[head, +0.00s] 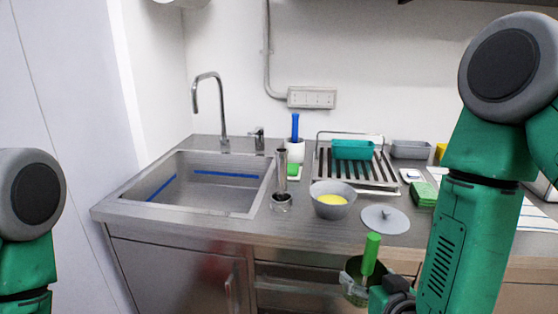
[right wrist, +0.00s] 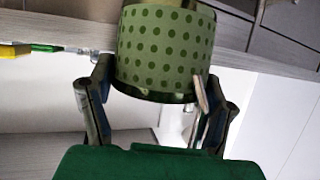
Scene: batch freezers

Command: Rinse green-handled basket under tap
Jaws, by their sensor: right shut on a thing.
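The green-handled basket (head: 353,291) is in front of the counter's edge at the lower right, its green handle (head: 371,253) pointing up. In the right wrist view its round, dotted green wall (right wrist: 165,50) fills the space between the fingers. My right gripper (right wrist: 150,92) is shut on the basket. The tall curved tap (head: 222,105) stands behind the steel sink (head: 235,205), to the left of and beyond the basket. No water shows at its spout. My left gripper is out of view; only part of that arm shows at the left edge.
Between basket and sink, the counter holds a metal cylinder (head: 281,170), a grey bowl (head: 333,208) with yellow contents and a grey lid (head: 385,219). Behind stands a dish rack (head: 328,173) with a teal tub (head: 352,149). Green sponges (head: 423,194) lie at the right.

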